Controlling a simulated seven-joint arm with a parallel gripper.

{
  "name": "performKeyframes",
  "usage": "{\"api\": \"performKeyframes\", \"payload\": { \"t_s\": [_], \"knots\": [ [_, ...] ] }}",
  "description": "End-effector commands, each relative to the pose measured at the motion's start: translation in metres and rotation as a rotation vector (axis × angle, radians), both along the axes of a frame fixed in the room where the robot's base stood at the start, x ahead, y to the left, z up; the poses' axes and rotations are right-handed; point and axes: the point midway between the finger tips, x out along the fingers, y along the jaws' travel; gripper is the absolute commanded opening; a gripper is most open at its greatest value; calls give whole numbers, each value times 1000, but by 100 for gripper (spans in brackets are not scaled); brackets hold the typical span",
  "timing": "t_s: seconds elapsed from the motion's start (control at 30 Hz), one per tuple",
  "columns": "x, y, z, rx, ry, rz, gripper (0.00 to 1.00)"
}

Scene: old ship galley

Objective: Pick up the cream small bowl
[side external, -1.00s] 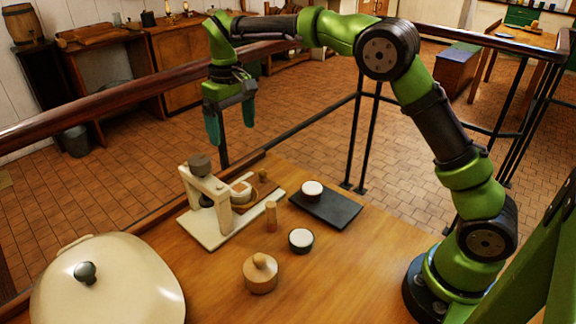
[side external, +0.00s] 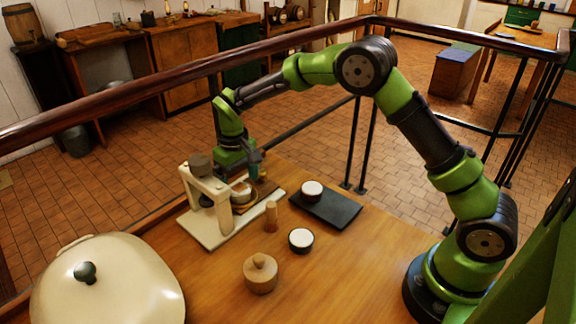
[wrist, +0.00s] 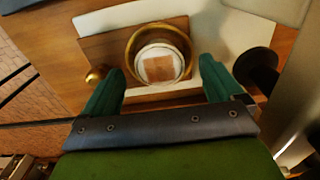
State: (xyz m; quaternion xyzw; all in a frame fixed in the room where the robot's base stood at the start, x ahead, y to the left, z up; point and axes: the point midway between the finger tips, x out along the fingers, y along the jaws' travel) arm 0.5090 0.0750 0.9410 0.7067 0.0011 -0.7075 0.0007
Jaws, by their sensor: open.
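The cream small bowl (side external: 240,196) stands on the wooden plate of the cream press stand (side external: 206,233). In the wrist view the bowl (wrist: 147,51) is round and pale, with a brown square patch inside, and a brass-coloured ring (wrist: 131,46) surrounds it.
A dark round part (wrist: 257,66) is close to my right finger in the wrist view. A black tray (side external: 337,210) carries a white cup (side external: 312,190). A dark white-topped bowl (side external: 301,239), wooden peg (side external: 271,216), lidded wooden pot (side external: 261,275) and large cream lid (side external: 120,275) stand nearby.

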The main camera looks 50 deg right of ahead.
Motion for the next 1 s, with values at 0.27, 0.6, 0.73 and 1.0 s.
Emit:
{"api": "performKeyframes", "payload": {
  "t_s": [0.27, 0.6, 0.73, 1.0],
  "knots": [
    [0, 0, -13, 0, -2, 0, 93],
    [0, 0, -13, 0, -1, -1, 57],
    [0, 0, -13, 0, -1, 0, 37],
    [1, 0, -11, 0, -3, -1, 29]
  ]
}}
